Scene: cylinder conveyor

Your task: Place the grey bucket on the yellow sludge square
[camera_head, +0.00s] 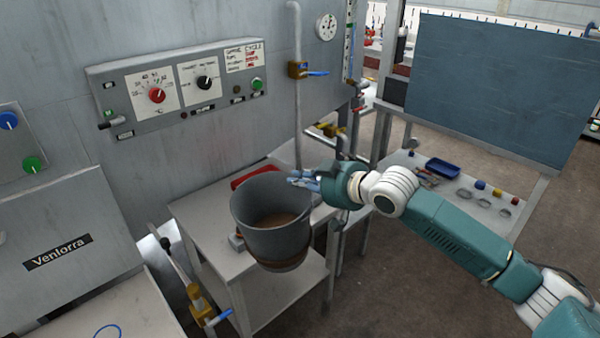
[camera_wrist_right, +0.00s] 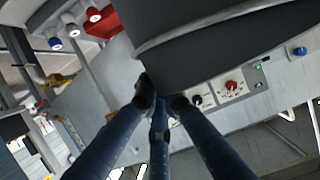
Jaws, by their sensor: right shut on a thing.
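The grey bucket (camera_head: 271,244) is upright, with brown material inside and a brownish band near its base. It shows over the small grey table (camera_head: 200,212) in the head view. My right gripper (camera_head: 298,180) is shut on the bucket's rim at its right side. In the right wrist view, the bucket's dark wall (camera_wrist_right: 200,50) fills the top, and the dark fingers (camera_wrist_right: 160,100) meet at its edge. I cannot tell whether the bucket's base is clear of the table. No yellow sludge square can be made out. My left gripper is not in view.
A red tray (camera_head: 258,175) lies behind the bucket on the table. A vertical pipe (camera_head: 298,100) stands close behind. A yellow valve with a blue handle (camera_head: 203,304) is at the front left. Wall control panels (camera_head: 185,88) are behind; a side bench (camera_head: 440,165) is right.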

